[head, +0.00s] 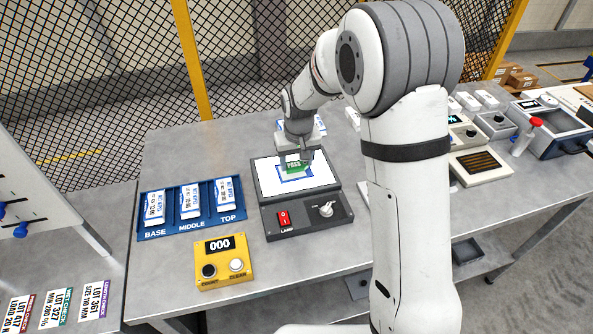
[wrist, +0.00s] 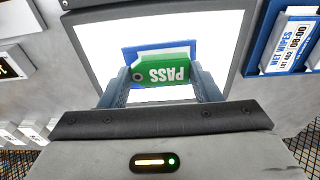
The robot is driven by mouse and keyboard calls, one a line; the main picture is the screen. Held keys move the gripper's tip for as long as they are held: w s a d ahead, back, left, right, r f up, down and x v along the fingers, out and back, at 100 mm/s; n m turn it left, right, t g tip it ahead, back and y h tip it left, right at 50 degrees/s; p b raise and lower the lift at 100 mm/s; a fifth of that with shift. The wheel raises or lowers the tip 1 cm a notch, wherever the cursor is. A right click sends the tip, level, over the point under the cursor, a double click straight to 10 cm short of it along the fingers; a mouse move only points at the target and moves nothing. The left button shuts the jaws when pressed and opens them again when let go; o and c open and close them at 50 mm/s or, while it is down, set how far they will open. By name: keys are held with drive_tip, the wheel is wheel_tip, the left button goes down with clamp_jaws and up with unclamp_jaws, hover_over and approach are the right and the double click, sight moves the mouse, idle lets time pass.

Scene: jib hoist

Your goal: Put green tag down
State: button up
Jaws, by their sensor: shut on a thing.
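The green tag (head: 295,167), marked PASS, is held by my gripper (head: 298,160) over the white lit panel (head: 268,182) of the lamp box. In the wrist view the green tag (wrist: 162,72) sits between the two fingers of my gripper (wrist: 168,84), which are shut on its sides. I cannot tell whether the tag touches the panel.
A red lamp switch (head: 284,218) and a knob (head: 326,209) are on the front of the lamp box. A blue tray (head: 172,211) with white packs stands left, and a yellow counter (head: 224,262) in front. Several devices stand at the right.

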sight(297, 165)
wheel_tip(297, 165, up, 5)
drive_tip(key=shift+f+b, duration=0.1)
drive_tip(key=shift+b, duration=0.4)
drive_tip(key=shift+w+a+r+b, duration=0.1)
drive_tip(key=shift+r+b, duration=0.25)
drive_tip(key=shift+w+a+f+b, duration=0.25)
drive_tip(key=shift+a+f+b, duration=0.3)
drive_tip(key=shift+f+b, duration=0.75)
drive_tip(key=shift+w+a+f+b, duration=0.3)
drive_tip(key=shift+a+f+b, duration=0.45)
drive_tip(key=shift+f, duration=0.9)
drive_tip(key=shift+w+a+f+b, duration=0.25)
drive_tip(key=shift+a+f+b, duration=0.15)
drive_tip(key=shift+f+b, duration=1)
drive_tip(key=shift+f, duration=0.15)
drive_tip(key=shift+f, duration=0.2)
drive_tip(key=o, duration=1)
drive_tip(key=shift+r, duration=0.1)
drive_tip(key=shift+o, duration=0.2)
